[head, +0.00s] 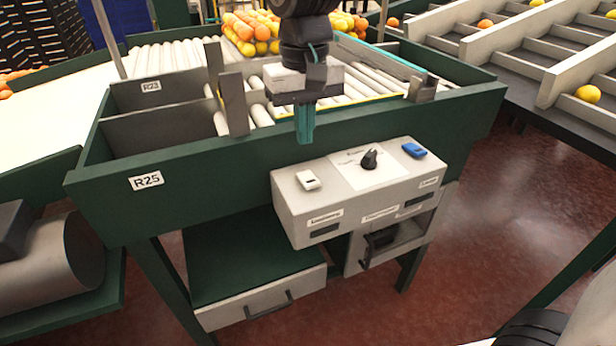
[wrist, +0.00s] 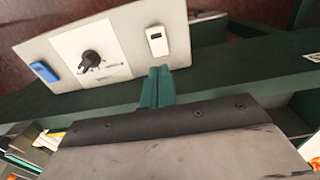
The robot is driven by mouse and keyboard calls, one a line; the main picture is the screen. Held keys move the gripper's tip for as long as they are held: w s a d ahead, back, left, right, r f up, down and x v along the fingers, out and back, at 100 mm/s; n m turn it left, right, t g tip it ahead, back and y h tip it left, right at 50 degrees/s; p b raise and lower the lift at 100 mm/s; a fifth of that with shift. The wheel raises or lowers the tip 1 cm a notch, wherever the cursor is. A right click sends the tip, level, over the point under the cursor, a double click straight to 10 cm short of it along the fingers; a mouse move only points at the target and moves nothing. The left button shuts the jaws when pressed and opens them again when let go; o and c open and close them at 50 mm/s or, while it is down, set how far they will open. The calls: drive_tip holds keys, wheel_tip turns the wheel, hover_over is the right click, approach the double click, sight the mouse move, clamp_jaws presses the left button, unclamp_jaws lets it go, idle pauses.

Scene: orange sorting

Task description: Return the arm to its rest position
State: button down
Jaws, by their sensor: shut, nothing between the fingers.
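My gripper (head: 304,138) hangs from my dark arm in the head view, its teal fingers pointing down. The fingers are pressed together with nothing between them. They are in front of the green machine wall, just above and behind the control box (head: 290,208). In the wrist view the shut gripper (wrist: 157,72) shows at the centre, with the control box (wrist: 118,62) beyond it. My arm's upper part is cut off by the top edge of the head view.
The box carries a white switch (head: 307,180), a black knob (head: 370,158) and a blue switch (head: 414,150). A roller conveyor (head: 165,58) with oranges (head: 245,30) lies behind. A grey post (head: 233,104) stands left of my gripper. A drawer (head: 262,300) is below; red floor is free at right.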

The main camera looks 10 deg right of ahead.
drive_tip(key=shift+r, duration=0.1)
idle(0.4)
drive_tip(key=s+d+f, duration=0.2)
drive_tip(key=shift+s+n+g, duration=0.3)
drive_tip(key=shift+s+n, duration=0.1)
drive_tip(key=s+d+f+m+t, duration=0.1)
drive_tip(key=s+d+m, duration=0.3)
drive_tip(key=s+d, duration=1.2)
drive_tip(key=d+t, duration=0.1)
drive_tip(key=d, duration=0.1)
drive_tip(key=shift+s+d, duration=0.35)
drive_tip(key=shift+d, duration=0.05)
